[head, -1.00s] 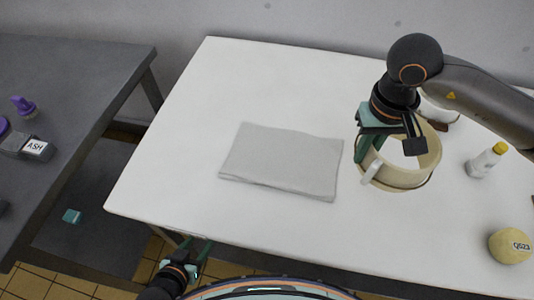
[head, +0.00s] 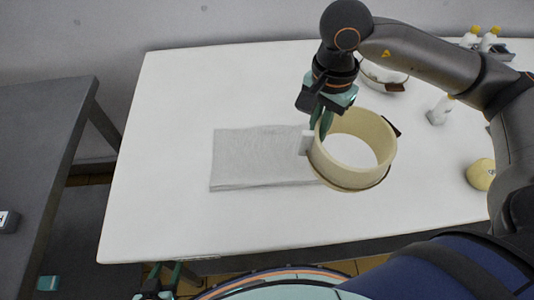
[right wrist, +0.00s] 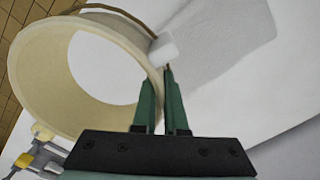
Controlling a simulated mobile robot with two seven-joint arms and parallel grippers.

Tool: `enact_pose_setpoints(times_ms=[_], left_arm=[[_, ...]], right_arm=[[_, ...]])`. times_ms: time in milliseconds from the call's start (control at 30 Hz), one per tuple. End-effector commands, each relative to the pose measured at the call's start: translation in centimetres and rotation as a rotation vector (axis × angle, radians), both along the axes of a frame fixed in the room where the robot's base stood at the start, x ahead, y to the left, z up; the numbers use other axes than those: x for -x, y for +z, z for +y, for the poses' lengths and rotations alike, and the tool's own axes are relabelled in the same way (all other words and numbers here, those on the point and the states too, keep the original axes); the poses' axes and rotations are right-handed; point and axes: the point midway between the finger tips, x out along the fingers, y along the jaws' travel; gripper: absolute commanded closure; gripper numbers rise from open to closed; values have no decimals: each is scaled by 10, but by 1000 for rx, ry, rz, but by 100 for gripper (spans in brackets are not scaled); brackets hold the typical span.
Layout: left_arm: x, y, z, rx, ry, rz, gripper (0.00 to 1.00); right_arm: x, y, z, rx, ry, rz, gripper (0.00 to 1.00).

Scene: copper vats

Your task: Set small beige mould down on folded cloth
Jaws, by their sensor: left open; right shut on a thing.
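The beige mould (head: 345,178) is a wide open ring with a white tab on its left side. My right gripper (head: 322,122) is shut on its wall near that tab; the right wrist view shows the two fingers (right wrist: 167,78) pinching the wall of the mould (right wrist: 40,75). The folded cloth (head: 250,160) is light grey and lies flat on the white table. In the head view the mould covers the cloth's right end; it seems held above the table. The cloth (right wrist: 215,40) also shows in the right wrist view. My left gripper (head: 163,278) is open and empty below the table's front edge.
On the white table (head: 160,200), a white bowl (head: 385,76) stands behind the mould. A dark table (head: 40,140) stands left. The white table's left part is clear.

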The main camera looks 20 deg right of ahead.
Motion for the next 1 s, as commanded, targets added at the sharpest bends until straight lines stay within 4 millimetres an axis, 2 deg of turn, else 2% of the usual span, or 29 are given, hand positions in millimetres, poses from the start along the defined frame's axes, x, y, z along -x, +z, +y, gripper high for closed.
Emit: enact_pose_setpoints(times_ms=[100,700,833,1000], left_arm=[[0,-1,0,0,0,0,45],[0,-4,0,1,-1,0,45],[0,-4,0,1,-1,0,45],[0,-4,0,1,-1,0,45]], right_arm=[[4,4,-8,2,-273,4,100],[27,20,-42,12,-1618,16,100],[30,22,-47,13,-1823,15,100],[32,24,-50,15,-1968,13,100]])
